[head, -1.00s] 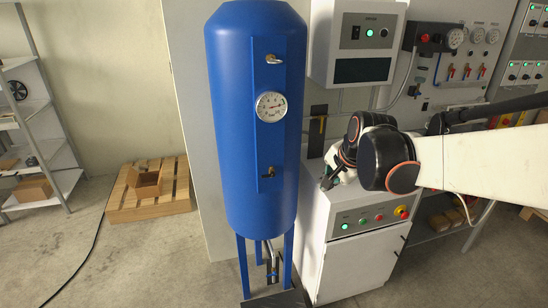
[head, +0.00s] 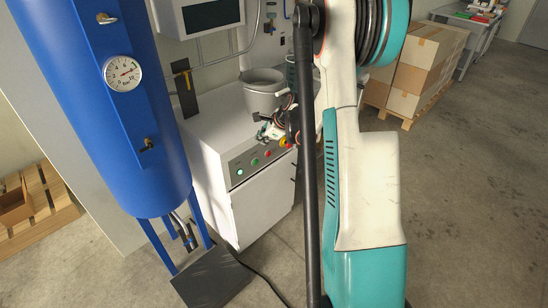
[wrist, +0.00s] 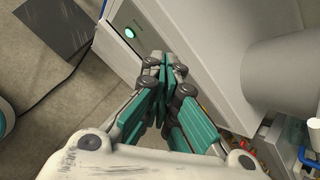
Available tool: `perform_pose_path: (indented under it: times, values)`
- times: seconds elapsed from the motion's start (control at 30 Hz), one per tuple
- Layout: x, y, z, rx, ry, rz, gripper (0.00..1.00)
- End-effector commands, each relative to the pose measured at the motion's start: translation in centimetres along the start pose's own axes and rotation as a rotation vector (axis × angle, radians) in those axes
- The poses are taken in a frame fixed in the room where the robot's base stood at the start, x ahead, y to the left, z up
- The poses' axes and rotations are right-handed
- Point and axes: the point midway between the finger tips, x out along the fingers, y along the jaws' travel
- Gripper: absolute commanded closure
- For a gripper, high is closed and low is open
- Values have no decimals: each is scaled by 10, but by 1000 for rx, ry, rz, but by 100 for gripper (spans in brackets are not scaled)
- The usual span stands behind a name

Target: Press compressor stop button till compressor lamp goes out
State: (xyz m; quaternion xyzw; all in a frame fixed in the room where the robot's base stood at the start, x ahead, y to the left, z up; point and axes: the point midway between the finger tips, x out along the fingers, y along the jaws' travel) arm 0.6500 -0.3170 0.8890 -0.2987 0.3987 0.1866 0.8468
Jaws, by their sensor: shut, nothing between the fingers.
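The white compressor cabinet (head: 200,150) carries a sloped grey control panel (head: 233,172). On the panel are a pale lit lamp (head: 239,173), a green button (head: 254,162), a red button (head: 267,153) and a red-and-yellow emergency stop (head: 285,142). The lamp glows green-white in the wrist view (wrist: 130,32). My gripper (head: 268,132) is above the cabinet top close behind the red button; contact cannot be told. In the wrist view my gripper (wrist: 164,62) is shut and empty, its fingers covering the panel beyond the lamp, so the buttons are hidden there.
A blue tank (head: 110,130) with a gauge (head: 122,73) stands left of the cabinet. A grey pot-like cylinder (head: 263,92) stands on the cabinet behind my gripper. A dark plate (head: 212,278) and a cable lie on the floor. Stacked boxes (head: 415,65) stand at the back right.

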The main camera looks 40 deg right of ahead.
Motion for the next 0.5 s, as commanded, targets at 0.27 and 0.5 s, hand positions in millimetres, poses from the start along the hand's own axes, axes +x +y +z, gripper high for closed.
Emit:
perform_pose_path:
  times: [0.27,0.5]
  values:
    - [37,-20,-97,358,-49,-40,100]
    - [56,-22,-157,578,-90,-62,100]
